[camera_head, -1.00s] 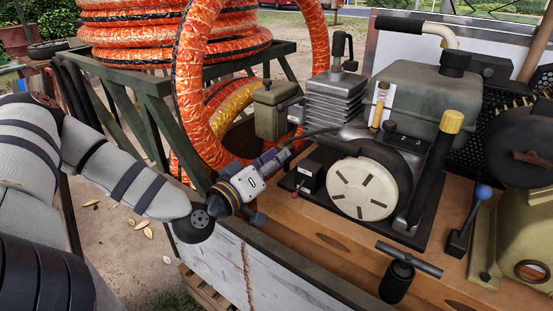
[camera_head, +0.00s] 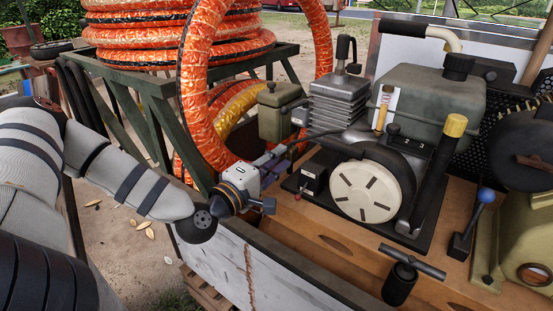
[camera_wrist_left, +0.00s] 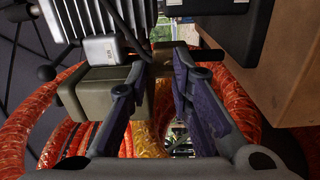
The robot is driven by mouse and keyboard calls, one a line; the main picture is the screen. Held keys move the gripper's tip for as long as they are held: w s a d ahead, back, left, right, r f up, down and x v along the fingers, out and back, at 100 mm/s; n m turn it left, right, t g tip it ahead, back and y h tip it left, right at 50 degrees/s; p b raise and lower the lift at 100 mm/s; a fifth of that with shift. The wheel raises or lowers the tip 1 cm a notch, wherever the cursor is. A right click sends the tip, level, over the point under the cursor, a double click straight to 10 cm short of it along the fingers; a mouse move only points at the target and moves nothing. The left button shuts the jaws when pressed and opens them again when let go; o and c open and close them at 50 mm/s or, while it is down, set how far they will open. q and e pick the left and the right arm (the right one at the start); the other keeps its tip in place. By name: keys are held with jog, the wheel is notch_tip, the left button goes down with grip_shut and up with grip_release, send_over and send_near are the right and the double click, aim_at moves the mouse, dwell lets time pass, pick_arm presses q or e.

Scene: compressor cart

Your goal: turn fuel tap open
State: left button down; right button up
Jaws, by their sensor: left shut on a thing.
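My left gripper (camera_head: 284,153) reaches in from the left, low beside the engine (camera_head: 345,130) and below the olive metal box (camera_head: 280,113). In the left wrist view the two dark fingers (camera_wrist_left: 161,75) are close together around a small olive-tan piece (camera_wrist_left: 170,58) with a dark stub. It sits beside the olive box (camera_wrist_left: 100,90) and seems to be the fuel tap. The fingers are shut on it and hide much of it. In the head view the tap is hidden behind the gripper, so its handle angle cannot be told. My right gripper is not in view.
A white round starter cover (camera_head: 370,191) and a small black box with a red knob (camera_head: 314,175) are close to the right of the gripper. Orange hose coils (camera_head: 207,90) rise behind it. The cart's pale side wall (camera_head: 225,262) runs below.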

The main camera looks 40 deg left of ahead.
pick_arm(q)
jog(key=shift+s+f+n, duration=0.2)
jog(key=shift+f+n, duration=0.2)
jog(key=shift+f, duration=0.55)
jog(key=c, duration=1.3)
grip_release()
jog(key=shift+w, duration=0.15)
jog(key=shift+r, duration=0.35)
jog(key=s, duration=0.4)
jog(key=s+d, duration=0.1)
jog(key=s, duration=0.7)
jog(key=shift+d, duration=0.15)
